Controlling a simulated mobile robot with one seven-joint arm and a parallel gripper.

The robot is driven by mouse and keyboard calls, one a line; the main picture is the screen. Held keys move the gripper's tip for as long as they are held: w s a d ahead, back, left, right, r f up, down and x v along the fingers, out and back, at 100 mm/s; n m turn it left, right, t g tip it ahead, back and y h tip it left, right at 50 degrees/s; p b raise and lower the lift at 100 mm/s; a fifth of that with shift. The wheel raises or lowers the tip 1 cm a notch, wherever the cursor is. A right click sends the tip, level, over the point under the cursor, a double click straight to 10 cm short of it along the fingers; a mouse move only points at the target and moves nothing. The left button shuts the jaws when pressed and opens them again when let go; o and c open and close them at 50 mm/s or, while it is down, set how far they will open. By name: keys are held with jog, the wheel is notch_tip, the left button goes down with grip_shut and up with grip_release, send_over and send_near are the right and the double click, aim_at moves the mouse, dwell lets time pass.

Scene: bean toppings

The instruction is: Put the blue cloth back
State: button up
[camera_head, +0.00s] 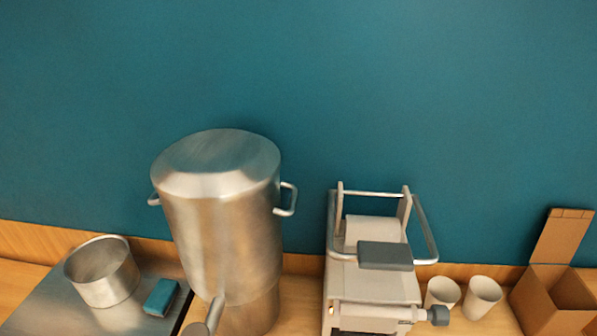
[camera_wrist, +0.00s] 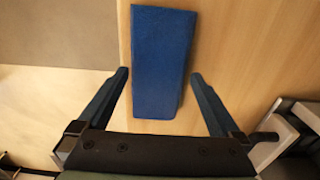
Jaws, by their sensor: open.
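A blue cloth (camera_wrist: 163,45), folded into a long flat strip, lies on a light wooden surface in the wrist view. My gripper (camera_wrist: 159,79) is open, with one dark blue finger on either side of the cloth's near part. I see a gap on each side, so the fingers are not closed on it. The gripper's height above the cloth is hard to tell. The head view does not show my gripper. It shows a small teal-blue block-like item (camera_head: 161,297) on a dark metal plate (camera_head: 128,318); whether it is the same kind of thing is unclear.
A metal pan (camera_head: 102,272) stands on the plate. A large steel urn (camera_head: 222,220) stands beside it. A grey-white machine with a bar handle (camera_head: 372,290), two pale cups (camera_head: 483,297) and an open cardboard box (camera_head: 553,300) are to the right. A grey-brown panel (camera_wrist: 60,30) borders the wood.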

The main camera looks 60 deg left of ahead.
notch_tip(320, 180, up, 11)
jog(key=w+a+r+n+t+y, duration=0.25)
jog(key=w+r+t, duration=0.45)
jog(key=w+r, duration=0.9)
jog(key=w+d+r+n+t+y, duration=0.1)
jog(key=w+d+r+t, duration=0.15)
jog(key=w+r, duration=0.35)
jog(key=w+d+r+t+y, duration=0.1)
jog(key=w+d+r+t, duration=0.15)
jog(key=r, duration=0.55)
jog(key=d+r+n+t+h, duration=0.1)
jog(key=d+r+t, duration=0.3)
jog(key=r, duration=0.8)
jog(key=d+r+n+t+h, duration=0.15)
jog(key=d+r+t, duration=0.25)
jog(key=r, duration=0.8)
jog(key=s+d+r+n+t+h, duration=0.1)
jog(key=s+d+r+t, duration=0.2)
jog(key=r, duration=0.5)
jog(key=s+d+r+n+t+h, duration=0.1)
jog(key=s+d+r+t, duration=0.3)
jog(key=s+r, duration=0.3)
jog(key=shift+d+r, duration=0.4)
jog(key=shift+r, duration=0.15)
jog(key=shift+w, duration=0.1)
